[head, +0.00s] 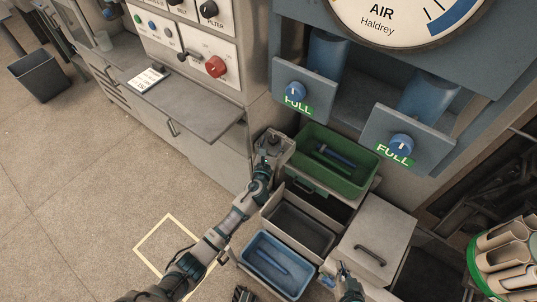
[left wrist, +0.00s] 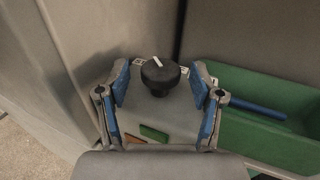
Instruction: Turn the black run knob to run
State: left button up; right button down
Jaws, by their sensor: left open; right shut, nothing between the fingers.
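The black run knob (left wrist: 160,80) stands on a grey box top, with a white line on it pointing to the upper left in the left wrist view. In the head view the knob (head: 272,142) is small, on the grey box beside the green bin. My left gripper (left wrist: 160,76) is open, with one blue-padded finger on each side of the knob and a gap showing on both sides. It also shows in the head view (head: 266,160), just in front of the knob. White labels beside the knob are partly hidden. My right gripper (head: 343,268) is shut and empty near the lidded box.
A green bin (head: 352,180) with a blue item stands right of the knob. Grey and blue bins (head: 251,273) and a lidded box (head: 388,222) lie nearer. A grey shelf (head: 195,108) juts out at the left. Open floor lies left of my arm.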

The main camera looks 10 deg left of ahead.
pick_arm(q)
jog(key=s, duration=1)
